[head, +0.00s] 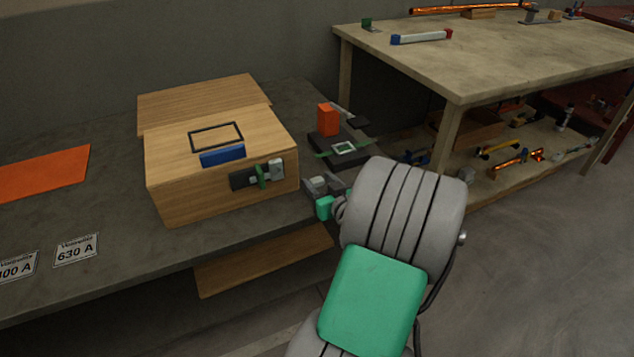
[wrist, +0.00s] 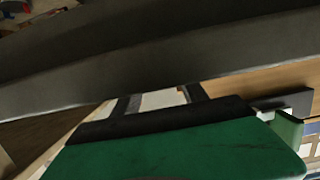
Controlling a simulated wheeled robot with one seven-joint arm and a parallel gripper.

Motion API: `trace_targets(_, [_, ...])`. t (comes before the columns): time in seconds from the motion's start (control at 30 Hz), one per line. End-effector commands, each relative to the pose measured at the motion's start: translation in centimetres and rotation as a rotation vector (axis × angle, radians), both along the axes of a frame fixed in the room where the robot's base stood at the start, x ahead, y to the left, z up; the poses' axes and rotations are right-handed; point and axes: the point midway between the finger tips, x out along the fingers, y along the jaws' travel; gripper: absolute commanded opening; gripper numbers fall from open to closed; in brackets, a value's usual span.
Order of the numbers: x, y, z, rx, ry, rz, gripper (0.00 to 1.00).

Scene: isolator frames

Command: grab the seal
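I cannot tell for certain which thing is the seal. A pale square piece with a green strip (head: 343,149) lies on a dark base (head: 325,143) right of the wooden box. A green lever (head: 261,176) sits on a dark bracket (head: 241,179) on the box's front. My gripper (head: 318,184) is beside the box's right front corner, just in front of the dark base, partly hidden by my arm. Its fingers are too small there to read.
The wooden box (head: 170,180) has a blue handle (head: 223,156) and a black frame (head: 216,137) on top. An orange block (head: 327,119) stands on the dark base. An orange sheet (head: 45,173) and labels (head: 76,249) lie left. Another workbench (head: 480,60) stands at right.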

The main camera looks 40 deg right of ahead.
Motion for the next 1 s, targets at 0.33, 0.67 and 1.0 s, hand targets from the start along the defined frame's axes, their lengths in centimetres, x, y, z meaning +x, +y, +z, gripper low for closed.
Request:
trace_targets(0.33, [0.0,0.0,0.0,0.0,0.0,0.0,0.21])
trace_targets(0.67, [0.0,0.0,0.0,0.0,0.0,0.0,0.0])
trace_targets(1.0, [0.0,-0.1,1.4,-0.004,-0.002,0.0,0.0])
